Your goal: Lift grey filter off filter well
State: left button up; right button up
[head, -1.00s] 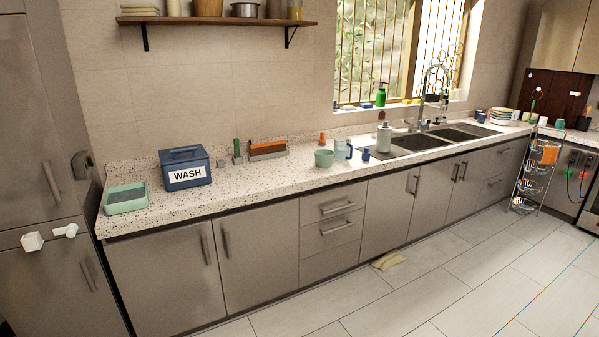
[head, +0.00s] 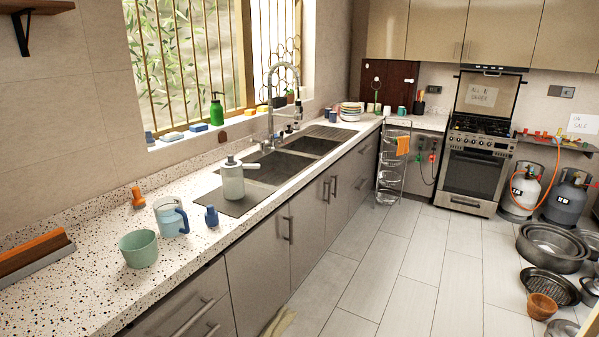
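I cannot pick out a grey filter or a filter well with certainty in this view. A pale grey jug-like vessel (head: 232,181) stands upright on the grey drainboard (head: 245,204) at the left end of the sink; whether it bears on the task I cannot tell. Neither of my grippers is in view.
The speckled counter (head: 95,290) holds a green bowl (head: 140,248), a blue-and-white jug (head: 171,217), a small blue item (head: 211,217) and an orange-topped item (head: 137,198). A wire rack (head: 392,165) stands beyond the sink. Pans (head: 552,246) lie on the right floor; the middle floor (head: 400,260) is clear.

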aim_at(231, 162)
jog(key=i+z, duration=0.1)
jog(key=i, duration=0.95)
jog(key=l, duration=0.1)
